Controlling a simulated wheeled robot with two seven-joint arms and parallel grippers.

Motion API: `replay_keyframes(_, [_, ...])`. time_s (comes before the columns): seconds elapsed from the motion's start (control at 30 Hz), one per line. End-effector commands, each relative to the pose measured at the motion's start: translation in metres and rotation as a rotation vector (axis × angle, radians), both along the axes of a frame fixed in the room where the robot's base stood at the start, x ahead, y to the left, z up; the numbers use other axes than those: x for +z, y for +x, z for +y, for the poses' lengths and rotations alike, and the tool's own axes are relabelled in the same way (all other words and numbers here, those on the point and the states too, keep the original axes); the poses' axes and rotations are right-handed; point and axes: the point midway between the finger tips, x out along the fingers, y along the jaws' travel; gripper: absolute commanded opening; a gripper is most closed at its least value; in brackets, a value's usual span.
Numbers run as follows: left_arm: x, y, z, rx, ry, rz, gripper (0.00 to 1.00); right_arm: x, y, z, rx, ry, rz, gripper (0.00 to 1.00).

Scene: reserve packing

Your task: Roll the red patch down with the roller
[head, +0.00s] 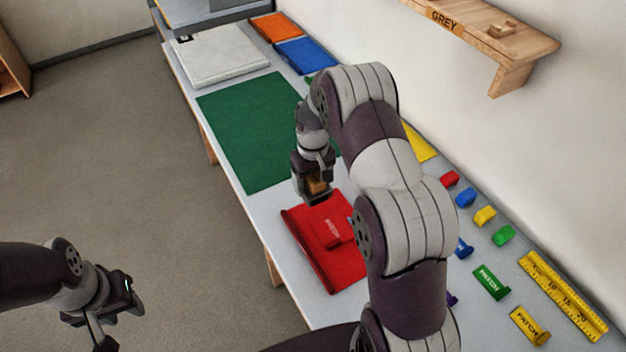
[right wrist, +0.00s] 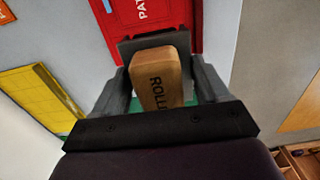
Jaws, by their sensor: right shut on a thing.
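The red patch (head: 329,233) lies on a larger red folded piece (head: 325,273) on the table, in the middle of the head view. In the right wrist view the red patch (right wrist: 140,12) shows at the top with white letters. My right gripper (head: 316,190) is shut on the wooden roller (right wrist: 158,80), which bears dark letters. It holds the roller over the far edge of the red piece, beyond the patch; the height is unclear. My left gripper (head: 117,318) is away from the table, low at the left; its fingers are not clear.
A green mat (head: 243,120) lies beyond the red piece, with a white slab (head: 220,54) and orange and blue pieces behind. A wooden shelf (head: 490,40) is on the wall.

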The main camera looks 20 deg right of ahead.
Motion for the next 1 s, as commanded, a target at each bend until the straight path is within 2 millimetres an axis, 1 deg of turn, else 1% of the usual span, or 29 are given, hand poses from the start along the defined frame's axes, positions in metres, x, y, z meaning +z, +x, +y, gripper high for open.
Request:
replay_keyframes(0.03, [-0.001,0.000,0.000,0.000,0.000,0.000,0.39,0.000,0.001,0.000,0.000,0.000,-0.002,0.64])
replay_keyframes(0.1, [-0.001,0.000,0.000,0.000,0.000,0.000,0.39,0.000,0.001,0.000,0.000,0.000,-0.002,0.44])
replay_keyframes(0.2, [0.001,0.000,0.000,0.000,0.000,0.000,0.39,0.000,-0.001,-0.001,-0.001,0.000,-0.002,0.44])
replay_keyframes(0.27, [0.005,0.000,0.000,0.000,0.000,0.000,0.39,0.000,-0.007,-0.008,-0.001,0.000,0.001,0.44])
replay_keyframes(0.4, [0.019,0.000,0.000,0.000,0.000,0.000,0.39,-0.007,-0.037,-0.033,-0.001,0.001,0.002,0.44])
replay_keyframes(0.53, [0.022,0.000,0.000,0.000,0.000,0.000,0.39,-0.017,-0.058,-0.047,0.004,0.001,0.000,0.44])
replay_keyframes(0.67, [0.011,0.000,0.000,0.000,0.000,0.000,0.39,-0.033,-0.061,-0.049,0.006,-0.001,-0.003,0.44])
replay_keyframes(0.9, [-0.023,0.000,0.000,0.000,0.000,0.000,0.39,-0.073,-0.061,-0.049,0.007,0.000,-0.002,0.44])
replay_keyframes(1.0, [-0.029,0.000,0.000,0.000,0.000,0.001,0.39,-0.082,-0.061,-0.049,0.007,0.000,-0.002,0.44])
